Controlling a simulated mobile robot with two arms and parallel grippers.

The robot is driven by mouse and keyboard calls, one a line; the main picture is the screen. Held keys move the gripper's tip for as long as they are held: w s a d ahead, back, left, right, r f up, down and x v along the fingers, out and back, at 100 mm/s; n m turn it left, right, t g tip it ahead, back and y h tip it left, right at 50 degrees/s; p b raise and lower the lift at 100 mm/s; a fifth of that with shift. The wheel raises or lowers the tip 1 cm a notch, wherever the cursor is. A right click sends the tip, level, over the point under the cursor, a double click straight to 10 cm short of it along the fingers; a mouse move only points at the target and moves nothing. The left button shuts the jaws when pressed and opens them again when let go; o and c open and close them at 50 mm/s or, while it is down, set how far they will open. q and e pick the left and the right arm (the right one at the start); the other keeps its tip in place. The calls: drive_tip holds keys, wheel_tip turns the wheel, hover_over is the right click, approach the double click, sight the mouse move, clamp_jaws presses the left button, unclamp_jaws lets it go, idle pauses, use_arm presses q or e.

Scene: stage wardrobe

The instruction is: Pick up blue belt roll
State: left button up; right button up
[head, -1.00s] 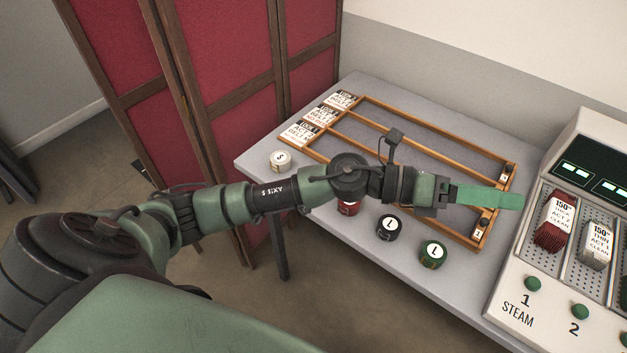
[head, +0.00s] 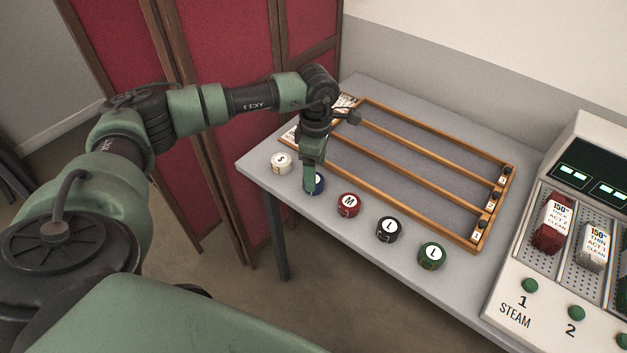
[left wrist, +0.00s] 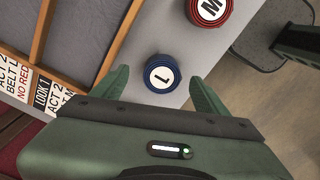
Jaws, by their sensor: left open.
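The blue belt roll (head: 316,185) stands on the grey table near its front edge, partly hidden by my left gripper (head: 312,183) in the head view. In the left wrist view the blue roll (left wrist: 162,74) shows a white top label with the letter L. There my left gripper (left wrist: 158,88) is open, with one finger on each side of the roll's near part and gaps between. The roll is not gripped. My right gripper is not in view.
A white roll (head: 281,163) stands left of the blue one; a red roll (head: 348,204), a black roll (head: 389,229) and a green roll (head: 431,255) stand to its right. A wooden divided rack (head: 428,201) lies behind. A steam machine (head: 510,300) is at the right.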

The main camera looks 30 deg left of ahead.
use_arm(q)
drive_tip(key=f, duration=0.2)
drive_tip(key=f+p, duration=0.1)
drive_tip(key=f, duration=0.1)
drive_tip(key=shift+s+a, duration=0.15)
drive_tip(key=shift+s, duration=0.1)
drive_tip(key=c, duration=1.5)
drive_tip(key=shift+r, duration=0.15)
drive_tip(key=shift+c, duration=0.2)
